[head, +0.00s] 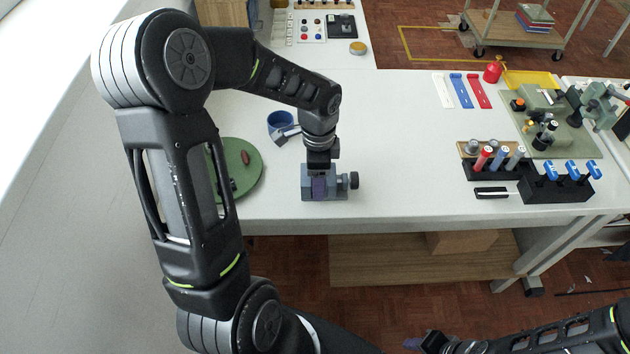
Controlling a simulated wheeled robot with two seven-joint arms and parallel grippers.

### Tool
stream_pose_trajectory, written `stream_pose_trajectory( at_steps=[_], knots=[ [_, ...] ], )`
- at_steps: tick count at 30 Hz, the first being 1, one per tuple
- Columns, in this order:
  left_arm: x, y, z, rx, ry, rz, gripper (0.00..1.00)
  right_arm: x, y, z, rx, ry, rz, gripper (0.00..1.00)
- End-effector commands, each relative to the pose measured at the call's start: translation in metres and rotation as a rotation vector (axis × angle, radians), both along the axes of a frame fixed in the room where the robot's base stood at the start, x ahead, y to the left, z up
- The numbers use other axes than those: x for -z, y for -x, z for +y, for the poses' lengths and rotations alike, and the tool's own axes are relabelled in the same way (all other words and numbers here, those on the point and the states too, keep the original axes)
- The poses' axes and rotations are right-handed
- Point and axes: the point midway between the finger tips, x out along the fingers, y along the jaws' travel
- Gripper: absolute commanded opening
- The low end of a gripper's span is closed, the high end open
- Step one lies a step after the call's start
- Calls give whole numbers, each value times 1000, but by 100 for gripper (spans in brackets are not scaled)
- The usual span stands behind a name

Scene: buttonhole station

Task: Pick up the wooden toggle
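A small brown oval piece, which looks like the wooden toggle (245,157), lies on a round green mat (250,184) at the left of the white table. My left arm covers part of the mat. My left gripper (319,188) points down at a small grey-blue vise (340,188), to the right of the mat and apart from the toggle. Its purple fingertips are at the vise; whether they are open or hold anything is unclear. My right gripper (414,343) is low at the bottom edge, in front of the table and far from the toggle.
A blue cup (281,123) stands behind the vise. Another small brownish piece (232,184) is on the mat. Racks with red and blue tools (555,188) stand at the right. The middle of the table (410,150) is clear.

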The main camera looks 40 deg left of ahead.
Motion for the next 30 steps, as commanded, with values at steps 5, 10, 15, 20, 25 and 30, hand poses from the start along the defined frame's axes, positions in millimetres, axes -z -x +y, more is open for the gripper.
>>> stream_pose_trajectory(
  at_steps=[5,10,15,20,25,30],
  knots=[
    [3,0,0,0,0,-1,65,0,0,0,0,0,0,36],
    [3,0,0,0,0,-1,65,0,0,0,0,0,0,36],
    [3,0,0,0,0,-1,65,0,0,0,0,0,0,36],
    [3,0,0,0,0,-1,62,0,0,0,0,0,0,36],
    [3,0,0,0,0,-1,48,0,0,0,0,0,0,36],
    [3,0,0,0,0,-1,34,0,0,0,0,0,0,36]
  ],
)
